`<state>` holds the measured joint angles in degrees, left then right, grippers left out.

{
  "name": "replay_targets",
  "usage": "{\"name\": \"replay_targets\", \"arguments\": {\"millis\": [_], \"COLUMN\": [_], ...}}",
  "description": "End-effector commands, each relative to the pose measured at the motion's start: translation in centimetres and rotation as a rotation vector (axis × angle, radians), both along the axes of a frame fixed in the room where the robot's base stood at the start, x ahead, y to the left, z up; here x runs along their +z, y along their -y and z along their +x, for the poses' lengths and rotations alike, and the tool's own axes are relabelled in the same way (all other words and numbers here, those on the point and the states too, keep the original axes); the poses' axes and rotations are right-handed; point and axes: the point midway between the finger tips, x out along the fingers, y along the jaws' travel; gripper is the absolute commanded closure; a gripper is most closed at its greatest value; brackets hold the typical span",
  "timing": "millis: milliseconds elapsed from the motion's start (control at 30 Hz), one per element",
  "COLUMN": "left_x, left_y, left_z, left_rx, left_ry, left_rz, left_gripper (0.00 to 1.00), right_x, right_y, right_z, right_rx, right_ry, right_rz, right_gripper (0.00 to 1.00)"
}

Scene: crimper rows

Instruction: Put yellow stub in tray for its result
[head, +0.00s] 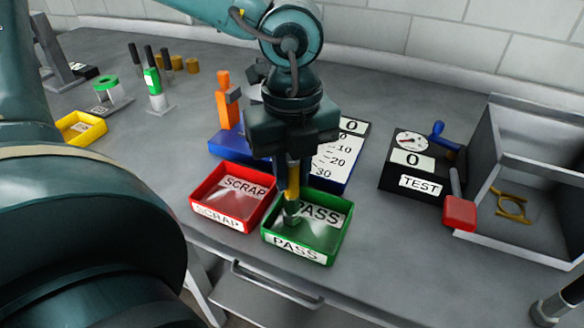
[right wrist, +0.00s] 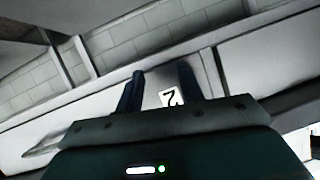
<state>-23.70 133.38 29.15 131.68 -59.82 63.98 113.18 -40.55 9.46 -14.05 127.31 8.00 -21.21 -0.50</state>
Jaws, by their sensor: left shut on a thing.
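My left gripper (head: 291,178) points down over the green PASS tray (head: 341,238) and is shut on the yellow stub (head: 294,173). The stub hangs upright, mostly hidden by the fingers. A dark grey-green end shows below it, inside the tray's outline. I cannot tell if it touches the tray floor. The red SCRAP tray (head: 203,193) stands just left of the green one and looks empty. In the right wrist view my right gripper (right wrist: 160,88) has its fingers apart with nothing between them.
A black TEST box (head: 400,187) with a dial stands to the right. Beside it is a grey open bin (head: 493,247) with a red-handled lever (head: 460,212). An orange-posted blue stand (head: 226,143) and a numbered scale (head: 338,158) stand behind the trays. A yellow tray (head: 81,128) is far left.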

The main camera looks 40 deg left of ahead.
Motion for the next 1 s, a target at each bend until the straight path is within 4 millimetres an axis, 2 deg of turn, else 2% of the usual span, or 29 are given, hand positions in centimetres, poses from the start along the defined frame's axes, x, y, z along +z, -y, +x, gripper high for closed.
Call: {"name": "replay_targets", "arguments": {"millis": [267, 300, 533, 833, 900, 1000], "left_x": [-0.6, -0.3, -0.3, 0.0, 0.4, 2.0], "left_y": [0.0, 0.0, 0.0, 0.0, 0.0, 0.0], "left_z": [0.1, 0.0, 0.0, 0.0, 0.0, 0.1], "left_rx": [0.000, 0.000, 0.000, 0.000, 0.000, 0.002], "left_ry": [0.004, 0.001, 0.001, 0.000, -0.001, 0.006], "left_rz": [0.000, 0.000, -0.001, 0.000, 0.000, 0.001], "left_gripper": [1.00, 0.77, 0.58, 0.58, 0.58, 0.58], "right_x": [-0.8, -0.3, -0.3, 0.1, 0.6, 0.0], "right_y": [0.2, 0.3, 0.3, 0.3, 0.2, 0.0], "right_z": [0.0, -0.1, -0.4, -0.4, -0.5, -0.3], "right_rx": [-0.003, -0.005, -0.005, -0.005, -0.003, 0.002], "right_ry": [0.011, 0.013, 0.008, 0.007, -0.002, -0.011], "right_rz": [-0.006, -0.007, -0.005, -0.004, 0.000, -0.001], "right_gripper": [0.62, 0.62, 0.62, 0.62, 0.62, 0.62]}}
